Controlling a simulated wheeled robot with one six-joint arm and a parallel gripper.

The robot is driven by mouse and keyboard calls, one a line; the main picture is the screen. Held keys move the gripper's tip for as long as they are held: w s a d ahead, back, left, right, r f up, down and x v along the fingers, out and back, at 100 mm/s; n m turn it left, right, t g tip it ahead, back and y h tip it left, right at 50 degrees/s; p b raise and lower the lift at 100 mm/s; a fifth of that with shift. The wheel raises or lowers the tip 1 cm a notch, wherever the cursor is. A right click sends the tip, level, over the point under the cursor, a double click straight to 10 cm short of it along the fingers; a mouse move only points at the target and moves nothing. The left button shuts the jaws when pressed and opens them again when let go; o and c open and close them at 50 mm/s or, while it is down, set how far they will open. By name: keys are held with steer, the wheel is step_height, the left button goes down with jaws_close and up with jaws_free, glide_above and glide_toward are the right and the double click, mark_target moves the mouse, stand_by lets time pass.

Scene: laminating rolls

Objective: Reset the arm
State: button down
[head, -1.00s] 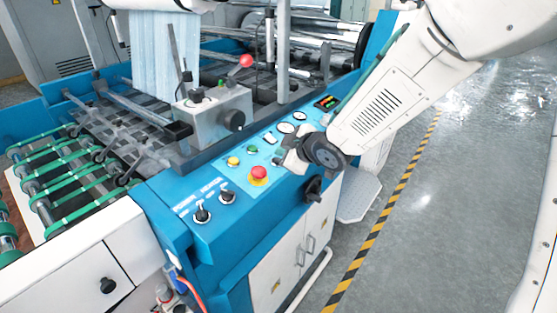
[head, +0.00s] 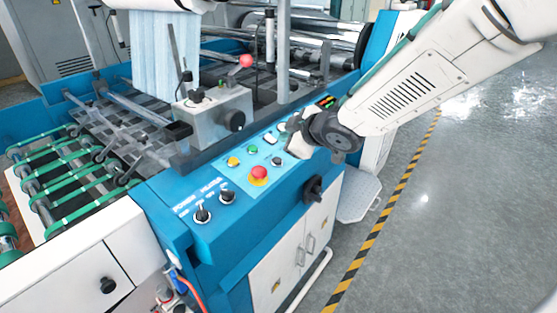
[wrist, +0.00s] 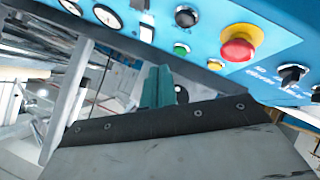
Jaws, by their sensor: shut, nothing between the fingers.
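My gripper (head: 298,146) is small and pale in the head view, at the end of my white arm (head: 400,95). It appears shut and empty. In the picture it overlaps the right part of the machine's blue control panel (head: 215,228); the gap to the panel is hard to judge. The red emergency button (head: 259,174) lies to its lower left and also shows in the wrist view (wrist: 238,42). My arm comes in from the upper right and hides part of the panel's far end.
Two black knobs (head: 202,214) sit at the panel's near end. A grey box with a red-tipped lever (head: 246,61) stands behind the panel. Green-belted rollers (head: 60,175) lie left. Open floor (head: 440,220) lies right, beyond a yellow-black stripe (head: 373,240).

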stand_by(0.5)
steer(key=s+d+f+m+g+h, duration=0.1)
steer(key=s+d+m+g+h, duration=0.1)
steer(key=s+d+m+h, duration=0.45)
steer(key=s+d+f+m+g+h, duration=0.1)
steer(key=s+d+f+g, duration=0.15)
steer(key=d, duration=0.65)
steer(key=s+d+r+m+g, duration=0.1)
steer(key=s+d+r+m, duration=0.1)
steer(key=s, duration=0.6)
steer(key=s+d+r+m+g, duration=0.1)
steer(key=s+d+r+m, duration=0.2)
steer(key=s, duration=0.5)
steer(key=s+d+r+m+g, duration=0.1)
steer(key=s+d+r+m, duration=0.2)
steer(key=s, duration=0.5)
steer(key=shift+s+d+r+y, duration=0.35)
steer(key=shift+s+d+r, duration=0.1)
steer(key=shift+r, duration=0.3)
steer(key=shift+g, duration=0.25)
